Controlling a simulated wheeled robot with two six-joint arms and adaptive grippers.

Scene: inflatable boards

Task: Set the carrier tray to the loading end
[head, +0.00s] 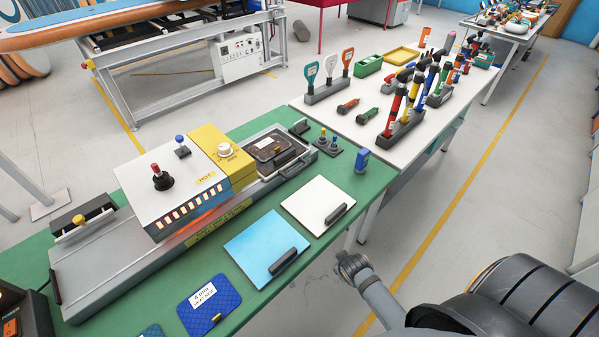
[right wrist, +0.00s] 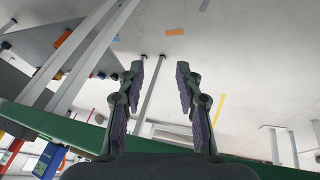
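A dark carrier tray (head: 276,147) with a handle on its near side sits at the right end of the grey rail (head: 105,262) of a bench machine. It lies just right of the yellow block on the machine's hot housing (head: 180,190). My right gripper (right wrist: 160,82) is open and empty in the right wrist view, with its two fingers apart. In the head view my right arm comes in from the lower right, and its end is beside the green bench's right edge, well away from the tray. My left gripper is not in view.
A white pad (head: 315,204) and a light-blue pad (head: 262,249), each with a dark handle, lie before the rail on the green bench. A dark-blue pad (head: 208,303) is nearer. A white table (head: 335,120) with several tools stands behind right. Floor at right is clear.

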